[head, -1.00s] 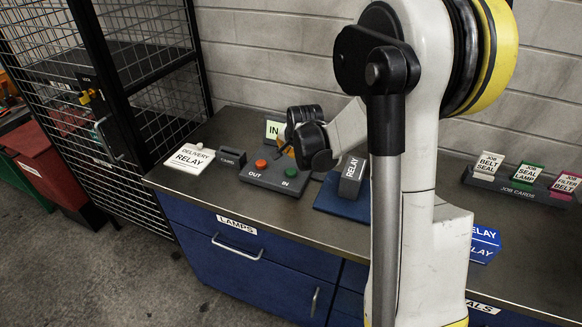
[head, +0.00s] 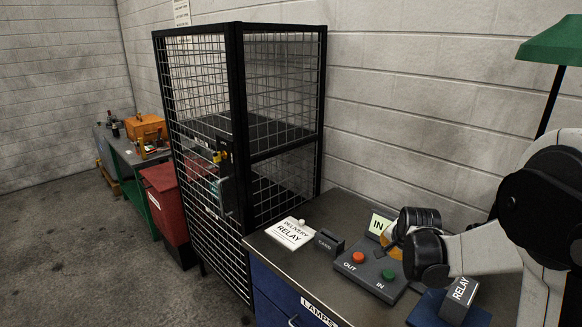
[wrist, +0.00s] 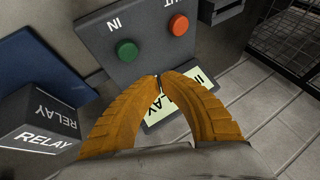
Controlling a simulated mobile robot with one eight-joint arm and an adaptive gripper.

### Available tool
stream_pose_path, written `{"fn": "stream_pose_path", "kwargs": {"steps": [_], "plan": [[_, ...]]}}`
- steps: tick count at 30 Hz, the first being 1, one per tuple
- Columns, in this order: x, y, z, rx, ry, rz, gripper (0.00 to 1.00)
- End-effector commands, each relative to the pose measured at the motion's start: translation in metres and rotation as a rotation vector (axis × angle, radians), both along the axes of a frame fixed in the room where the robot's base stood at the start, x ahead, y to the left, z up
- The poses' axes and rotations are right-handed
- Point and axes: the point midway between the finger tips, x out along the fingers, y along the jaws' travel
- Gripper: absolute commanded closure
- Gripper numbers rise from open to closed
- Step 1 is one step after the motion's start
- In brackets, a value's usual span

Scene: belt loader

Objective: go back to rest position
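My gripper (wrist: 158,78) shows in the wrist view as two ribbed orange fingers whose tips meet, with nothing between them. It hangs above the workbench, by the edge of the grey button box (wrist: 150,25), which has a green IN button (wrist: 127,50) and a red OUT button (wrist: 179,25). In the head view my gripper (head: 386,236) is mostly hidden by my black wrist joints, behind the button box (head: 350,278). A pale sign (wrist: 160,108) lies below the fingers in the wrist view, partly covered by them; in the head view the sign (head: 379,224) reads IN.
A grey RELAY block (head: 460,298) stands on a blue base (head: 425,309) right of the box. A white DELIVERY RELAY sign (head: 291,234) and a small dark block (head: 328,242) are to its left. A tall mesh cage (head: 236,130) stands beyond the bench (head: 262,247). A green lamp (head: 553,42) is at right.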

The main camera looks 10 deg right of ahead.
Motion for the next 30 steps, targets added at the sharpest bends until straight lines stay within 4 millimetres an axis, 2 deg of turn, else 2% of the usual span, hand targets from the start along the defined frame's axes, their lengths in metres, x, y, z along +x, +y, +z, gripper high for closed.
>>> {"fn": "stream_pose_path", "kwargs": {"steps": [5,9,12,16,21,25,30], "plan": [[-0.042,0.044,0.044,-0.075,0.023,0.154,1.0],[-0.093,0.085,0.076,-0.159,0.045,0.32,1.0],[-0.133,0.11,0.09,-0.22,0.057,0.439,1.0],[-0.186,0.138,0.097,-0.3,0.071,0.591,1.0],[-0.243,0.162,0.09,-0.388,0.082,0.759,1.0],[-0.267,0.171,0.083,-0.43,0.085,0.836,1.0],[-0.278,0.174,0.08,-0.449,0.087,0.872,1.0]]}}
